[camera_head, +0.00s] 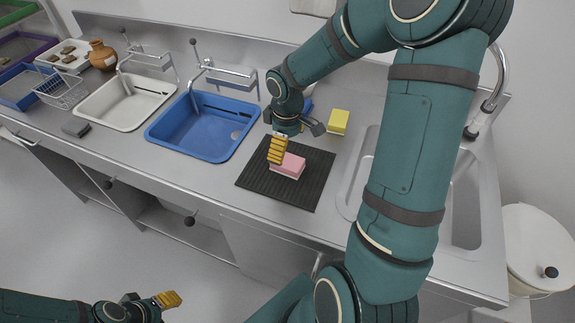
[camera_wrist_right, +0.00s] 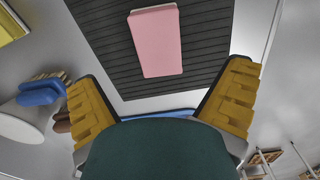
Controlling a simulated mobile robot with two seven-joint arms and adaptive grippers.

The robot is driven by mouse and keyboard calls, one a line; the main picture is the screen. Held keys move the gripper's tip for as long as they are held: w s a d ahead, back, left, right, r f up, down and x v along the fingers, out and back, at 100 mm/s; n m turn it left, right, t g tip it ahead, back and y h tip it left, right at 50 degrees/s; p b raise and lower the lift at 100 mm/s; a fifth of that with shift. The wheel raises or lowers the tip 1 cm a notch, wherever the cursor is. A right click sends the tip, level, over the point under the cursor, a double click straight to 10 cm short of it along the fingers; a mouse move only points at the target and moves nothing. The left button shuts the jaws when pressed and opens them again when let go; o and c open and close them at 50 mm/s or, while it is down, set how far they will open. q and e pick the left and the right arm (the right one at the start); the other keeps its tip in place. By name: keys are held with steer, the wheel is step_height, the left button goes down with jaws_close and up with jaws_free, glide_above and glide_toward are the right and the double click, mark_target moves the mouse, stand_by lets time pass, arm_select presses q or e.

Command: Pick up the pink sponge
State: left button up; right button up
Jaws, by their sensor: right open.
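The pink sponge (camera_head: 289,166) lies on a black ribbed mat (camera_head: 308,194) on the steel counter. My right gripper (camera_head: 277,150) is above the mat, at the sponge's upper left in the head view, and partly overlaps it there. In the right wrist view the sponge (camera_wrist_right: 156,41) lies ahead of the two yellow fingers, near the top middle. My right gripper (camera_wrist_right: 160,103) is open, its fingers wide apart with nothing between them. My left gripper (camera_head: 170,299) is low at the bottom left, away from the counter; its finger gap does not show clearly.
A yellow sponge (camera_head: 338,121) stands just behind the mat. A blue basin (camera_head: 203,126) and a white basin (camera_head: 124,101) are to the left, a steel sink (camera_head: 466,200) to the right. A brown jug (camera_head: 102,55) and a wire basket (camera_head: 62,91) stand at the far left.

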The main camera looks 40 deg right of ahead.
mark_target(287, 161)
steer(key=shift+f, duration=1.3)
step_height(287, 161, down, 5)
steer(key=shift+d+r+b, duration=0.1)
steer(key=shift+b, duration=0.85)
steer(key=shift+r, duration=0.1)
steer(key=c, duration=1.1)
